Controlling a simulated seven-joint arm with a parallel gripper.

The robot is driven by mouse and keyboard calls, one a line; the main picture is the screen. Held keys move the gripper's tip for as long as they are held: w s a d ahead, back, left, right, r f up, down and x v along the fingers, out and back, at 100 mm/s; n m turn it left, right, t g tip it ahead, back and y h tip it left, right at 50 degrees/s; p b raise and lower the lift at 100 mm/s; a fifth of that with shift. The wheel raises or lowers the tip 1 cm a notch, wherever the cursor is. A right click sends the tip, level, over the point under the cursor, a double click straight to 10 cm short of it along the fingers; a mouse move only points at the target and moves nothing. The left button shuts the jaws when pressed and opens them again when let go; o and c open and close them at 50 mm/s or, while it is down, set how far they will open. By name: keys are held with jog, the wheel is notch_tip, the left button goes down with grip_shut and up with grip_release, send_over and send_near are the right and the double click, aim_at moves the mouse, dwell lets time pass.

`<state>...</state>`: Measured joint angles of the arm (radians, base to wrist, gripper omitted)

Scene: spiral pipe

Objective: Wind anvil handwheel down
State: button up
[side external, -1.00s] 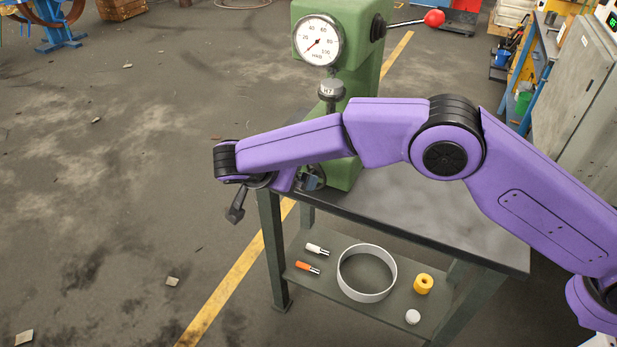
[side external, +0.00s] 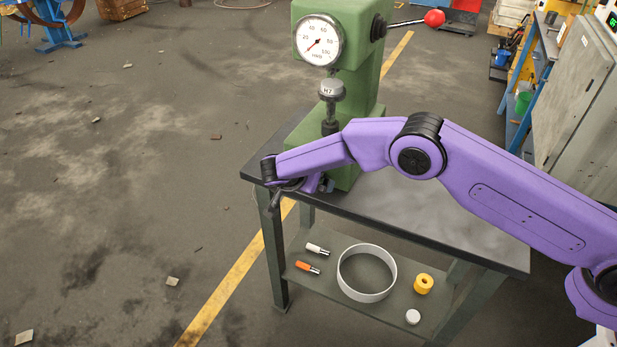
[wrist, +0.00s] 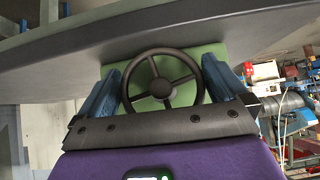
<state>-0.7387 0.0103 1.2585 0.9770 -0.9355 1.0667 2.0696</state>
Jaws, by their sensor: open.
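The anvil handwheel (wrist: 162,87) is a black spoked wheel, seen nearly face-on in the wrist view. It sits at the base of the green hardness tester (side external: 345,60). My gripper (wrist: 162,82) is open, with its blue fingers on the left and right sides of the wheel. I cannot tell whether they touch the rim. In the side view my gripper (side external: 318,187) is low at the front of the tester, and my purple arm hides the handwheel there. The anvil screw (side external: 331,120) stands under the part marked H7 (side external: 328,90).
The tester stands on a dark workbench (side external: 440,228). A red-knobbed lever (side external: 433,18) sticks out at the tester's right.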

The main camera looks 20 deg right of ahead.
jog(key=shift+c, duration=0.3)
jog(key=c, duration=0.6)
jog(key=shift+o, duration=0.2)
jog(key=shift+w+n+g+h, duration=0.1)
jog(key=shift+n+g+h, duration=0.4)
jog(key=shift+g+h, duration=0.1)
jog(key=shift+d+h, duration=0.1)
jog(key=shift+h, duration=0.2)
jog(key=o, duration=0.6)
jog(key=shift+g, duration=0.3)
jog(key=shift+r, duration=0.1)
